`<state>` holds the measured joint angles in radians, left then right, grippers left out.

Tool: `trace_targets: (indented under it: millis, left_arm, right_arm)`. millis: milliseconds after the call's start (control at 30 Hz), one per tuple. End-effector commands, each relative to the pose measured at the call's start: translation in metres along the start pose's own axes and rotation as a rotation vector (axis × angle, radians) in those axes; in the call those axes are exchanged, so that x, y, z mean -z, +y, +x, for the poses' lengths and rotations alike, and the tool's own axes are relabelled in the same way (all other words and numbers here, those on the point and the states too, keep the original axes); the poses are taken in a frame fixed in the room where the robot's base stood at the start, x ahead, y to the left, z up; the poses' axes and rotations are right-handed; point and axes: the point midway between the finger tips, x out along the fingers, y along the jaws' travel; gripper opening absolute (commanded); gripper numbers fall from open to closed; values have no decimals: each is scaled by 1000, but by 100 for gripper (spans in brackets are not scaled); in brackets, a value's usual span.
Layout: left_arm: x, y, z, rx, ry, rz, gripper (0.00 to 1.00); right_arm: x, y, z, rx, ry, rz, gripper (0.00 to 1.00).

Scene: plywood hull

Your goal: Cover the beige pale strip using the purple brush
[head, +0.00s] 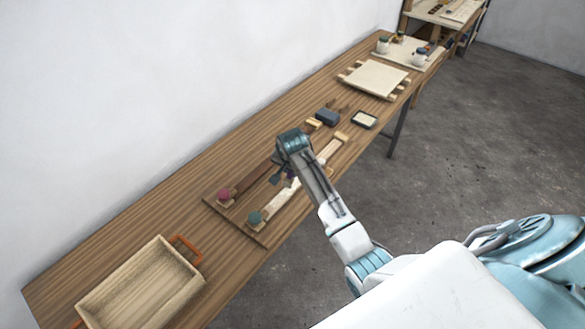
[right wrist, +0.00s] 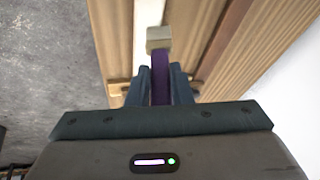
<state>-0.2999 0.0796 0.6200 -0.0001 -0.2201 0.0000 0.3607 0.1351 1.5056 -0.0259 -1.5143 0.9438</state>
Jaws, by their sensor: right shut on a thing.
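The pale strip (head: 281,198) runs along a wooden board on the bench. It looks whitish towards its near end and more beige at its far end (head: 330,150); my right arm hides its middle. My right gripper (head: 282,176) is over the board, with its jaws shut on the purple brush (right wrist: 160,78). In the right wrist view the brush's tan block end (right wrist: 158,38) overlaps the white strip (right wrist: 147,14). I cannot tell whether it touches the strip. My left gripper is not in view.
A dark red-brown strip (head: 248,181) lies parallel on the wall side. A pink knob (head: 223,195) and a teal knob (head: 255,217) sit at the near ends. A dark block (head: 327,117) and small tray (head: 364,120) lie beyond. A wooden tray (head: 190,290) stands at the near end.

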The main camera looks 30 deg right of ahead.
Motion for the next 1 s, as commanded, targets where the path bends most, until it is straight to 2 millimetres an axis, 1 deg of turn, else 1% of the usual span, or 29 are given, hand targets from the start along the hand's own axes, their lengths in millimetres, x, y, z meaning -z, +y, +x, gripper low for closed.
trace_targets:
  millis: [33,200,467,800,1000]
  left_arm:
    - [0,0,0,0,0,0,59]
    - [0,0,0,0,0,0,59]
    - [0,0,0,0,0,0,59]
    - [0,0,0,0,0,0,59]
    - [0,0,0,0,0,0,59]
  right_arm:
    - [-4,0,0,-1,-3,0,0]
    - [-12,-3,-3,0,-3,0,0]
    - [-16,-4,-5,0,-1,0,0]
    - [-31,-7,-9,0,-3,0,0]
    - [-35,-8,-10,-1,-1,0,0]
